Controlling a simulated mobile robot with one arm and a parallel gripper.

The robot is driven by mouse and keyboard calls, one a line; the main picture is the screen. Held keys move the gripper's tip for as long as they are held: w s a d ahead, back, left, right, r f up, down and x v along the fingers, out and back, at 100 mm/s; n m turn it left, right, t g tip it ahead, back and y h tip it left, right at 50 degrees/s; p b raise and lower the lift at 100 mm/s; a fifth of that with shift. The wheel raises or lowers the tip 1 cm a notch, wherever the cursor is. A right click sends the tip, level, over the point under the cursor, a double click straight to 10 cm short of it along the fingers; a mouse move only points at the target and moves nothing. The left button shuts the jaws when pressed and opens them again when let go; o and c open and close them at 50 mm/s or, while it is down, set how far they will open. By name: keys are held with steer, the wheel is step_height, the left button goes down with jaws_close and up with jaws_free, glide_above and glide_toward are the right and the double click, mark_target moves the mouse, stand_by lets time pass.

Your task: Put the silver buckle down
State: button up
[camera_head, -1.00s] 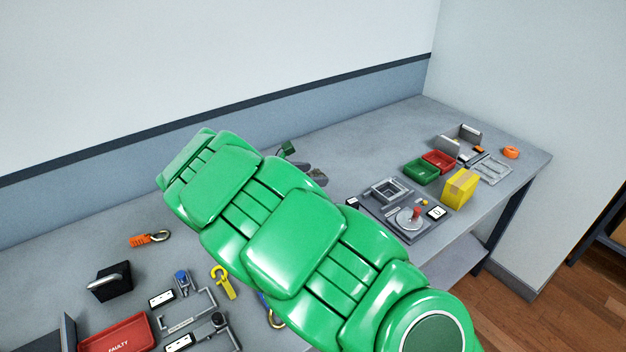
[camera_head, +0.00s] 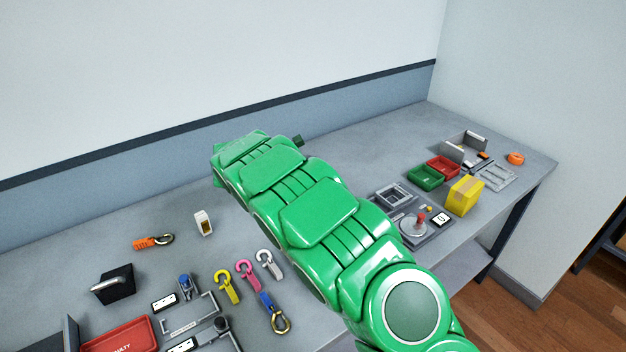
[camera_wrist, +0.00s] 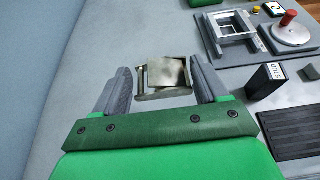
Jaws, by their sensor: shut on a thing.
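The silver buckle (camera_wrist: 164,74) shows in the wrist view as a rectangular metal frame with a plate. It sits between the two grey fingers of my gripper (camera_wrist: 162,78), which is shut on it. Grey table surface shows around it in that view, and I cannot tell whether the buckle touches the table. In the head view my green arm hides the buckle and most of the gripper; only a small dark green part (camera_head: 298,140) shows past the arm.
A square grey tray fixture (camera_wrist: 233,32) and a round plate with a red knob (camera_wrist: 291,32) lie to the right. A black labelled block (camera_wrist: 266,80) stands nearer. Several hooks, including a pink one (camera_head: 246,269), lie at the front. The table's back left is clear.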

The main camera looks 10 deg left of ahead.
steer(key=w+f, duration=0.1)
steer(key=w+a+f, duration=0.1)
steer(key=w+f, duration=0.2)
steer(key=shift+w+a+f, duration=0.2)
steer(key=shift+a, duration=0.15)
steer(key=shift+w+a+f, duration=0.2)
steer(key=shift+w+f, duration=0.3)
steer(key=shift+f, duration=0.1)
steer(key=shift+w+a+f, duration=0.15)
steer(key=shift+w+f, duration=0.3)
steer(key=shift+f, duration=1.7)
steer(key=o, duration=1.2)
steer(key=shift+f, duration=0.1)
steer(key=shift+c, duration=0.2)
steer(key=v, duration=1.2)
